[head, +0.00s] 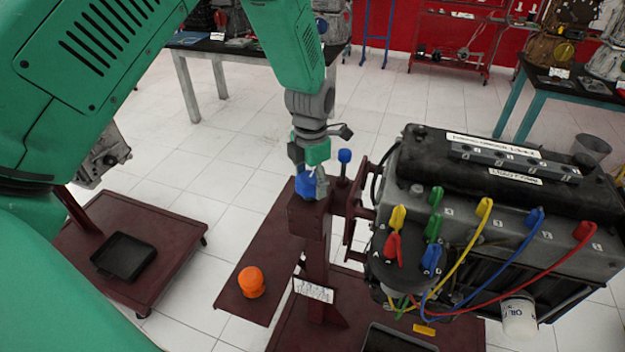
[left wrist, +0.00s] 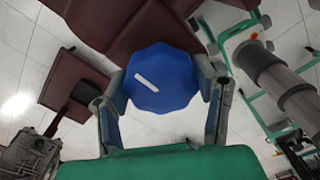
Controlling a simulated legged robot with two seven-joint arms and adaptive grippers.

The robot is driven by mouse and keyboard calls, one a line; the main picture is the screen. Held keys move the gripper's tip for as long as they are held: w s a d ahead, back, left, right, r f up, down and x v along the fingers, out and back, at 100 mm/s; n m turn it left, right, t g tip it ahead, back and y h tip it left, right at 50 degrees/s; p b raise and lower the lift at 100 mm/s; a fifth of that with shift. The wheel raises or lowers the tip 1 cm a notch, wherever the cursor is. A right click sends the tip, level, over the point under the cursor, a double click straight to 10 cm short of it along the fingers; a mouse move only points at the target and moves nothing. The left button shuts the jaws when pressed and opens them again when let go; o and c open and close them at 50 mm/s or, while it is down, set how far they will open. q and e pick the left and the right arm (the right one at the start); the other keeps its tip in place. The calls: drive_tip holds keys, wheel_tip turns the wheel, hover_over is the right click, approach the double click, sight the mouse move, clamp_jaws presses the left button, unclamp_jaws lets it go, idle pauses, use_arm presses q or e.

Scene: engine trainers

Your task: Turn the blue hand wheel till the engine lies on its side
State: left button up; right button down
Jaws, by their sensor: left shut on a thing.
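The blue hand wheel (left wrist: 160,78) sits between the two fingers of my left gripper (left wrist: 162,95) in the left wrist view, with a white mark on its face. In the head view the left gripper (head: 312,180) is at the top of the dark red stand, shut on the wheel (head: 306,184), which is partly hidden by the fingers. The engine (head: 500,200) is mounted to the right of the stand's post, with its black top cover facing up and tilted slightly. Yellow, blue, red and green leads run along its near side. My right gripper is not seen in the head view.
The dark red stand (head: 318,255) has a base on the floor with a black tray (head: 392,340). An orange object (head: 251,282) rests on a base plate. Another red stand with a black tray (head: 124,256) is at left. Tables stand at the back; white tiled floor lies between.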

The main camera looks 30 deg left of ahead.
use_arm(q)
drive_tip(key=shift+w+a+r, duration=0.1)
drive_tip(key=shift+w+r, duration=0.05)
drive_tip(key=shift+w, duration=0.05)
drive_tip(key=shift+w+d, duration=0.1)
drive_tip(key=shift+d, duration=0.1)
